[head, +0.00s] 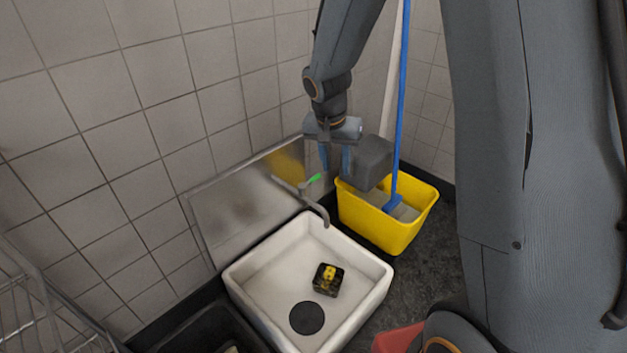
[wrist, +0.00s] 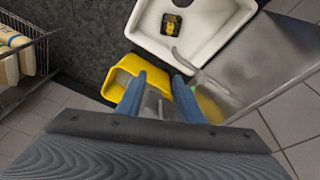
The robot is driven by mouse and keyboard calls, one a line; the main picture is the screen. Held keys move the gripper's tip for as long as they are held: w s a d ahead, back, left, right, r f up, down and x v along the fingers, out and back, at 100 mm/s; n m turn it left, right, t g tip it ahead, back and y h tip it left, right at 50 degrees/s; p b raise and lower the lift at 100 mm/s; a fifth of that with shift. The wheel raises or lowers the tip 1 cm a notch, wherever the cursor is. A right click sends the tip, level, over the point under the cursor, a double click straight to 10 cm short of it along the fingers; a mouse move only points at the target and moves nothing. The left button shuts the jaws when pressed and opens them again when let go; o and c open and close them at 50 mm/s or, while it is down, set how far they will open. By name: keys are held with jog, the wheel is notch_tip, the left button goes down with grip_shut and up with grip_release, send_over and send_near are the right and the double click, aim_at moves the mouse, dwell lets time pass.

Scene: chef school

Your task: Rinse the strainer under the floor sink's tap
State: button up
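The dark square item, apparently the strainer (head: 321,286), lies in the white floor sink (head: 258,273) with a yellow lump on it, beside the round dark drain (head: 307,317). It also shows in the wrist view (wrist: 167,27). The tap (head: 321,211) has a curved grey spout over the sink's back edge and a green lever (head: 312,181). My gripper (head: 335,168) is above and behind the tap, its blue fingers apart and pointing down. In the wrist view, nothing is held between the fingertips (wrist: 162,82).
A yellow mop bucket (head: 365,217) with a blue-handled mop (head: 400,110) stands right of the sink. A metal splash panel (head: 235,207) leans along the tiled wall behind the sink. A wire rack (head: 35,305) is at the left. Dark floor (head: 425,265) is open beside the bucket.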

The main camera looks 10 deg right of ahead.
aim_at(314, 177)
jog(key=w+f+m+b, duration=0.1)
jog(key=w+f, duration=0.6)
jog(key=w+a+f+m+t+b, duration=0.1)
jog(key=w+f+m, duration=0.1)
jog(key=w+f, duration=0.4)
jog(key=w+f+m+t+b, duration=0.1)
jog(key=w+f+m, duration=0.1)
jog(key=w+f, duration=0.5)
jog(key=shift+w+a+f+h+b, duration=0.15)
jog(key=shift+w+f+h+b, duration=0.2)
jog(key=shift+w, duration=0.3)
grip_shut()
